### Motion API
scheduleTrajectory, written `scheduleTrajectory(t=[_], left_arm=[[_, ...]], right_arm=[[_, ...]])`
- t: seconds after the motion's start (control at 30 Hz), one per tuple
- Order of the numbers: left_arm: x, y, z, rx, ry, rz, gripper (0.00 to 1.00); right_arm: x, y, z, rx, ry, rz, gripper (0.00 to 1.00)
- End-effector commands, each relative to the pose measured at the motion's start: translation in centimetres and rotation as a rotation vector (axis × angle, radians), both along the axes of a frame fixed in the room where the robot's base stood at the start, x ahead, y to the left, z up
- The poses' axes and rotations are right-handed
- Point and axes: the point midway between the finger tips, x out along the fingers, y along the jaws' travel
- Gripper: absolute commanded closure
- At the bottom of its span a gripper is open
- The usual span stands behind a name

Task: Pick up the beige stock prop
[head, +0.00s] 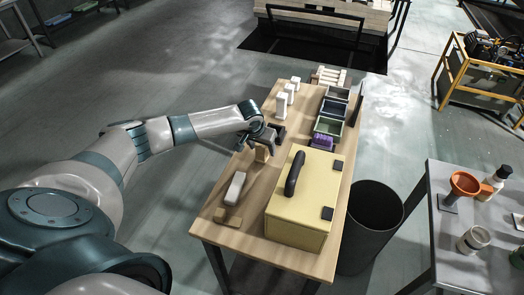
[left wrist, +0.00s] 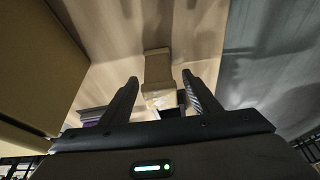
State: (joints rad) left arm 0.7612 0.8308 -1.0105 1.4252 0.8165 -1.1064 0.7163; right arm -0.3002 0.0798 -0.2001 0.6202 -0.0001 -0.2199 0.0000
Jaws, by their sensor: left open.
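The beige stock prop (head: 262,153) stands on the wooden table, left of the yellow box, partly hidden by my gripper in the head view. In the left wrist view the prop (left wrist: 158,66) shows as a tan block with a wider end, lined up between the fingers. My left gripper (head: 270,139) is open beside the prop's upper part. In the left wrist view its two fingers (left wrist: 160,84) stand apart on either side of the prop's near end. I cannot tell whether they touch it. My right gripper is not in view.
A yellow box (head: 298,215) with a dark handle fills the table's near right. A pale bar (head: 235,187) and a tan block (head: 228,218) lie at the near left. White posts (head: 281,105) and small bins (head: 329,126) stand farther back. A dark barrel (head: 372,225) stands right of the table.

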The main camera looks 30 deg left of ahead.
Motion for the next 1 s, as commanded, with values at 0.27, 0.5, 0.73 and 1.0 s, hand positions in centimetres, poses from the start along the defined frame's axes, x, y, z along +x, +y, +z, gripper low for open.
scheduleTrajectory(t=[0.27,0.5,0.73,1.0], left_arm=[[-0.01,-0.01,0.02,0.0,0.0,0.0,0.44],[-0.01,-0.01,0.03,0.0,0.0,0.0,0.82],[0.02,-0.01,0.07,0.0,-0.001,0.0,0.91],[0.06,-0.01,0.96,-0.001,-0.002,0.0,0.91]], right_arm=[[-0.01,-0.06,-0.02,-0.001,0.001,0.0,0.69],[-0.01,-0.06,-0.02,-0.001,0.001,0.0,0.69],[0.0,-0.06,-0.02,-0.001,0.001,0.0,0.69],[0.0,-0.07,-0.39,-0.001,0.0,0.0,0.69]])
